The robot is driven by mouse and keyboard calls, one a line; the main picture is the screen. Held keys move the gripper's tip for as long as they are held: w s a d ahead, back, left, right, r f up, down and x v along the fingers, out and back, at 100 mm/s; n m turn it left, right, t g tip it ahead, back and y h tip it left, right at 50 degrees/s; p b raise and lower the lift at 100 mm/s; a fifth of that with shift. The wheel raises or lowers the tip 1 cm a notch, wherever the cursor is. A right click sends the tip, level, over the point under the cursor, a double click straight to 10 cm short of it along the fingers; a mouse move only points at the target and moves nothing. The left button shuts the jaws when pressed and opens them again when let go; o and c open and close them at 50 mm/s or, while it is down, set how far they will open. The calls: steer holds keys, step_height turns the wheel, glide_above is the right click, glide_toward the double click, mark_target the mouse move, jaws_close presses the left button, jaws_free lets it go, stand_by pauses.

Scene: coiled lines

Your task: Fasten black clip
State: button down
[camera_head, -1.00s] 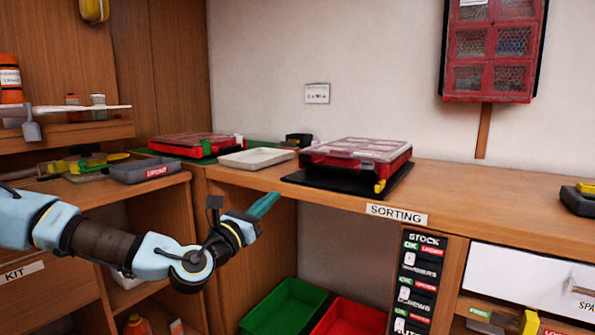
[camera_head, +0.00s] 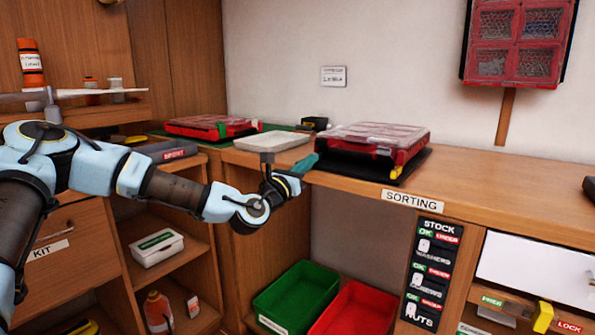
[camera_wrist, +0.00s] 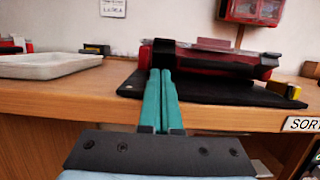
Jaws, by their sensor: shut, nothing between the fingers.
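A red case (camera_head: 345,143) with a clear lid lies on a black mat (camera_head: 415,163) on the sorting counter. In the wrist view the case (camera_wrist: 210,62) shows its front side, with a black clip-like piece (camera_wrist: 163,50) standing at its left, right behind my fingertips. I cannot tell whether the fingertips touch the black piece.
A white tray (camera_head: 272,141) lies left of the case, and another red case (camera_head: 205,126) is farther left. The counter edge (camera_wrist: 80,104) runs below my fingers. Green (camera_head: 300,290) and red (camera_head: 352,310) bins stand beneath.

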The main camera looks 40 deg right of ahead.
mark_target(320, 140)
steer(key=shift+w+d+r, duration=0.1)
steer(key=shift+d+r, duration=0.3)
steer(key=shift+r, duration=0.4)
steer(key=shift+w+d+r, duration=0.1)
steer(key=shift+d+r, duration=0.25)
steer(key=shift+r, duration=0.45)
steer(key=shift+r+p, duration=0.15)
steer(key=shift+p, duration=0.4)
